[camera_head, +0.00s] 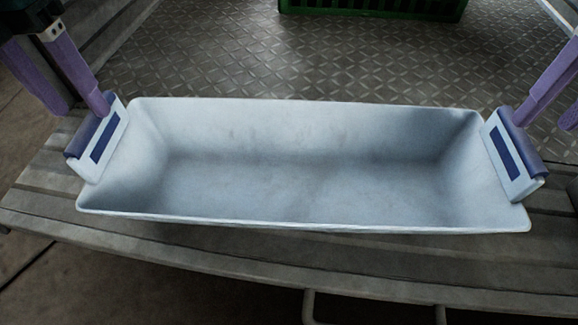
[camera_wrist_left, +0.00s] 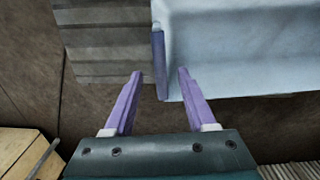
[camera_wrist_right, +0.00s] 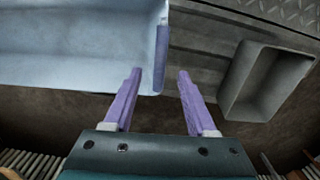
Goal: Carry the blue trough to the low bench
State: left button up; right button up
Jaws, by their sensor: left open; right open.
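The pale blue trough (camera_head: 310,165) is long, empty and level, on a grey slatted surface (camera_head: 300,262). Each end has a white handle plate with a dark blue grip, the left grip (camera_head: 105,138) and the right grip (camera_head: 514,152). My left gripper (camera_head: 100,108) is open at the left handle; in the left wrist view its fingertips (camera_wrist_left: 159,73) lie either side of the grip's near end. My right gripper (camera_head: 522,114) is open at the right handle; in the right wrist view its fingertips (camera_wrist_right: 158,72) also flank the grip's near end. I cannot tell whether the fingers touch the grips.
A metal diamond-plate floor (camera_head: 330,60) lies behind the trough, with a green crate (camera_head: 375,8) at the far edge. A grey open box-like recess (camera_wrist_right: 268,82) is right of the trough in the right wrist view. Pale wooden boards (camera_wrist_left: 25,155) show at lower left in the left wrist view.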

aim_at(92, 123)
pick_arm(q)
notch_tip(92, 123, down, 8)
jog(key=shift+r, duration=0.25)
pick_arm(e)
notch_tip(92, 123, down, 7)
jog(key=shift+f, duration=0.2)
pick_arm(q)
grip_shut()
pick_arm(e)
grip_shut()
pick_arm(q)
jog(key=shift+r, duration=0.1)
pick_arm(e)
jog(key=shift+r, duration=0.1)
dwell(0.5)
